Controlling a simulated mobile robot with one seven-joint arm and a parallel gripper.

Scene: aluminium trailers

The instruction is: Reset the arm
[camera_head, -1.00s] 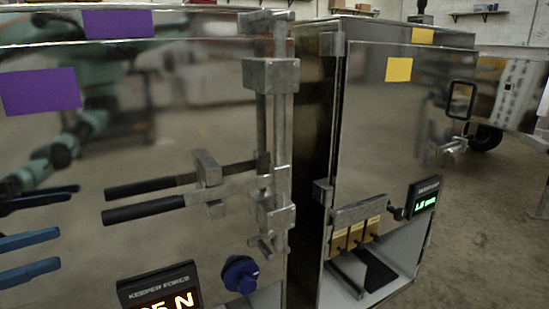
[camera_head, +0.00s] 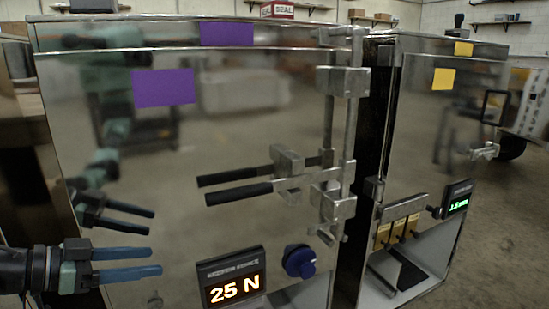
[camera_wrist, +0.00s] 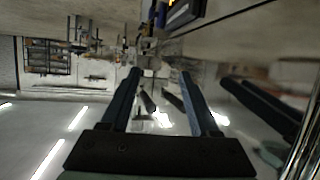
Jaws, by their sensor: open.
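My gripper (camera_head: 158,262) is at the lower left of the head view, in front of the purple-marked trailer's shiny metal face (camera_head: 245,130). Its two blue fingers are apart with nothing between them. They point right, and their reflection shows in the metal. The wrist view also shows the open, empty fingers (camera_wrist: 160,80), with a reflection of them at the right.
Below the levers are a blue knob (camera_head: 299,262) and a display (camera_head: 232,285) reading 25 N. A second trailer with yellow labels (camera_head: 443,79) stands at the right, with its own green-lit display (camera_head: 457,197). Open floor (camera_head: 505,240) lies at the far right.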

